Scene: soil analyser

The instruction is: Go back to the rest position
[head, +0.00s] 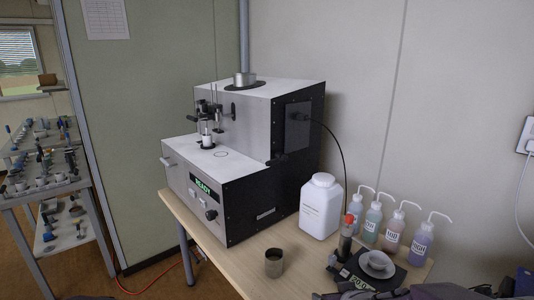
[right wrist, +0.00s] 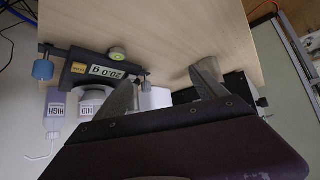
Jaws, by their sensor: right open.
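My right gripper (right wrist: 164,78) shows in the right wrist view with its two grey fingers spread apart and nothing held between them. It points over the wooden table. The metal cup (right wrist: 207,80) is partly hidden behind its right finger, and the black scale (right wrist: 88,66) is beyond its left finger. Whether it touches either cannot be told. In the head view only dark parts of my own body show along the bottom edge. My left gripper is not in view.
The analyser (head: 225,213) reads READY on the table (head: 225,268). The metal cup (head: 274,264) stands in front. The scale (head: 345,275), with a dish (head: 376,264) on it, a white jug (head: 321,205) and several wash bottles (head: 394,232) crowd the right side. A shelf rack (head: 45,190) is far left.

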